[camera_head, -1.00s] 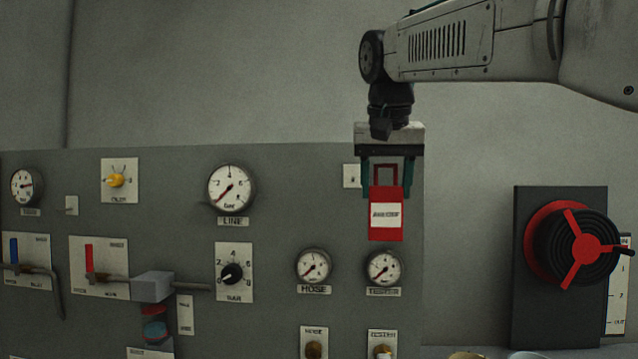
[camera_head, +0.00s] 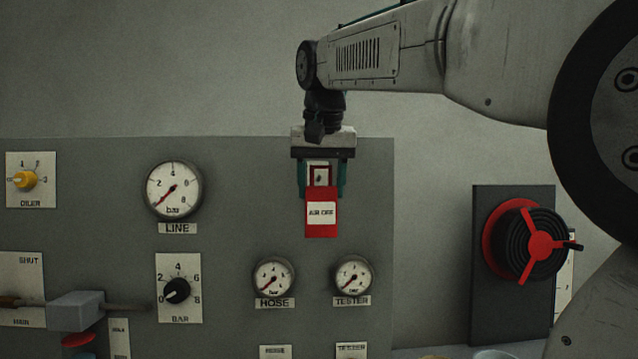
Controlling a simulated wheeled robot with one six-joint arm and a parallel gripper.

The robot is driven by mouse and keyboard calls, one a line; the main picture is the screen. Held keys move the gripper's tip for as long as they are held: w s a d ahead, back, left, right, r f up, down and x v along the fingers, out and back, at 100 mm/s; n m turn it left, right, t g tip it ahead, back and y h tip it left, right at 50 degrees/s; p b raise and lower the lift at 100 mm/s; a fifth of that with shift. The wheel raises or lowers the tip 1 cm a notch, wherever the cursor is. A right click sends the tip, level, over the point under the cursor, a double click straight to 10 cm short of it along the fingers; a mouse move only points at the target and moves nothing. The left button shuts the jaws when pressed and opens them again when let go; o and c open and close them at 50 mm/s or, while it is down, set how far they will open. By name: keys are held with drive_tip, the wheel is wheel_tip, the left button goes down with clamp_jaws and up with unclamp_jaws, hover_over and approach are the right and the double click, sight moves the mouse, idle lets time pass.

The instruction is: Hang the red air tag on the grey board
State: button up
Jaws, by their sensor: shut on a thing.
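The red air tag (camera_head: 321,228) has a white label reading "AIR OFF" and a red loop at its top. It hangs upright under my gripper (camera_head: 321,180), whose two teal fingers are shut on it at the loop. The grey board (camera_head: 225,235) stands behind. A small white plate with a dark peg (camera_head: 320,177) on the board shows through the loop. I cannot tell whether the loop is around the peg or only in front of it.
Below the tag are the HOSE gauge (camera_head: 273,277) and TESTER gauge (camera_head: 353,277). The LINE gauge (camera_head: 172,189) is to the left. A red-spoked black reel (camera_head: 530,240) is at the right. My arm crosses the upper right.

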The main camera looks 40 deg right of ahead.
sight(319, 184)
drive_tip(key=shift+w+d+f, duration=0.1)
drive_tip(key=shift+w+d, duration=0.65)
drive_tip(key=shift+w, duration=0.35)
drive_tip(key=shift+w+d+f, duration=0.1)
drive_tip(key=shift+w+d, duration=0.7)
drive_tip(key=shift+w, duration=0.3)
drive_tip(key=shift+w+d+f, duration=0.1)
drive_tip(key=shift+w+d, duration=0.65)
drive_tip(key=shift+w, duration=0.35)
drive_tip(key=shift+w+d+f, duration=0.35)
drive_tip(key=shift+w, duration=0.2)
drive_tip(key=o, duration=1.3)
